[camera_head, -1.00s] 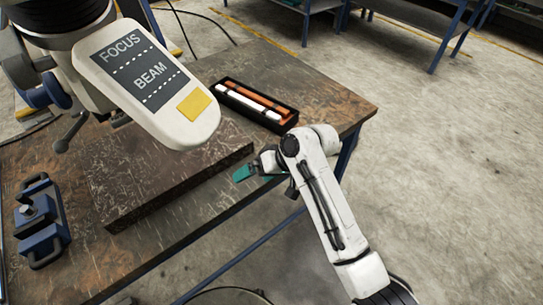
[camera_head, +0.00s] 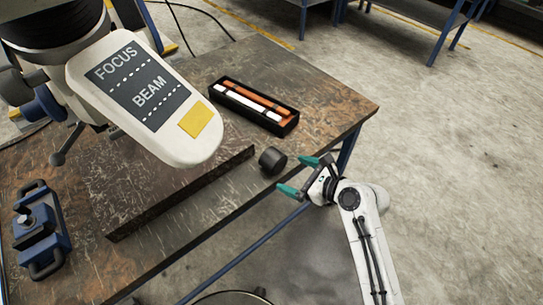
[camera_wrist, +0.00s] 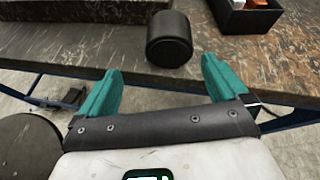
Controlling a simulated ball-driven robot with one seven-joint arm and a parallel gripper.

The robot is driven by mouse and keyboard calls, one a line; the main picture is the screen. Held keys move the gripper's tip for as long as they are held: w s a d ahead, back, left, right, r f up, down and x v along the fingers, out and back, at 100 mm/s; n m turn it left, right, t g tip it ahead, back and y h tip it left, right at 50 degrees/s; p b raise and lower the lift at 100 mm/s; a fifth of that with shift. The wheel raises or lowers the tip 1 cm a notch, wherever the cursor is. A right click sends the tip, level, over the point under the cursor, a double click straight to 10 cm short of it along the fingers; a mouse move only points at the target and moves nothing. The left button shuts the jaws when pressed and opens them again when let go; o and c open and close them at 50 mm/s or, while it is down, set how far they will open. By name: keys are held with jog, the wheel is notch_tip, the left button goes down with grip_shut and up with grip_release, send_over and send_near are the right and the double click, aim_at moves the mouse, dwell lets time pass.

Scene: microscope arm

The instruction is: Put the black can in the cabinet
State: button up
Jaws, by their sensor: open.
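A small black can (camera_head: 272,160) stands on the worktable near its front edge, just right of the raised slab. In the wrist view the can (camera_wrist: 169,40) is ahead of my gripper, roughly between the lines of the two teal fingers and beyond their tips. My gripper (camera_head: 300,175) is open and empty, off the table's front edge to the right of the can. Its open fingers also show in the wrist view (camera_wrist: 160,82). The gripper does not touch the can. No cabinet is clearly recognisable in these views.
A black tray (camera_head: 289,128) with orange and white sticks lies behind the can. A large microscope arm panel (camera_head: 150,95) overhangs the table at upper left. A thick slab (camera_head: 115,228) lies left of the can. A blue handled device (camera_head: 40,235) stands at far left.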

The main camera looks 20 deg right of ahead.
aim_at(273, 162)
jog(key=w+a+f, duration=0.1)
jog(key=w, duration=0.2)
jog(key=w+a+f+m, duration=0.1)
jog(key=w, duration=0.2)
jog(key=w+a+f+m, duration=0.1)
jog(key=w+f, duration=0.1)
jog(key=w, duration=0.1)
jog(key=shift+w+a+t, duration=0.1)
jog(key=shift+t, duration=0.3)
